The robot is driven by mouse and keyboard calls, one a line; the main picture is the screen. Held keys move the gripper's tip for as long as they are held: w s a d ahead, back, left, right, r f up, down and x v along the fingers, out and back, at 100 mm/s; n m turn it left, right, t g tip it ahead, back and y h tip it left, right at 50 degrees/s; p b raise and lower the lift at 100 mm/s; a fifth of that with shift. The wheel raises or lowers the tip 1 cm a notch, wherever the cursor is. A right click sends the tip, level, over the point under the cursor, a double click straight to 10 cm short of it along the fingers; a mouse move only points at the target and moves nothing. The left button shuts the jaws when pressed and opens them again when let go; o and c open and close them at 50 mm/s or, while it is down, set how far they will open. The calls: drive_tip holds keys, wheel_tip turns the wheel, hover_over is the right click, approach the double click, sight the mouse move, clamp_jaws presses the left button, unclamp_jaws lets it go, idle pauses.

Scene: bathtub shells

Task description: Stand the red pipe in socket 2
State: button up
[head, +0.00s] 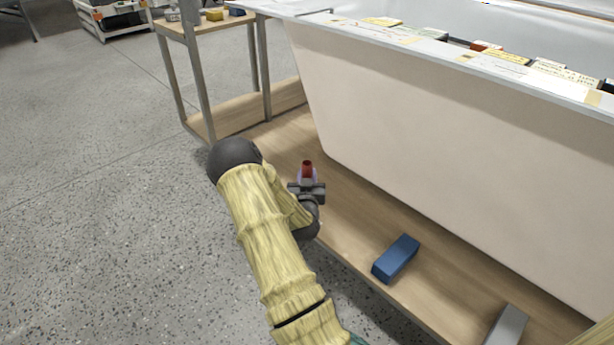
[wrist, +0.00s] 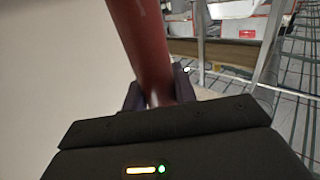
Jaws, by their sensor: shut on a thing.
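The red pipe (head: 307,166) stands up from my gripper (head: 307,185) in the head view, with only its short upper end showing. A pale purple patch shows just below that end; I cannot tell what it is. In the wrist view the red pipe (wrist: 143,40) runs up from between the dark fingers of my gripper (wrist: 158,92), which is shut on it. The pipe leans in that picture, and its lower end is hidden by the gripper body. The gripper is over the wooden board beside the tub. I cannot make out socket 2 in either view.
The pale bathtub shell (head: 450,150) rises close to the right of my gripper. A blue block (head: 396,258) and a grey block (head: 507,326) lie on the wooden board (head: 345,215). Labelled items line the tub's rim (head: 440,55). A shelf stand (head: 200,75) stands behind; open floor (head: 100,200) lies left.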

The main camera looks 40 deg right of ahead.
drive_tip(key=shift+f+b, duration=0.7)
drive_tip(key=shift+f, duration=0.35)
drive_tip(key=o, duration=1.1)
drive_tip(key=shift+s, duration=0.1)
drive_tip(key=p+v, duration=0.7)
drive_tip(key=v, duration=1)
drive_tip(key=shift+a, duration=0.2)
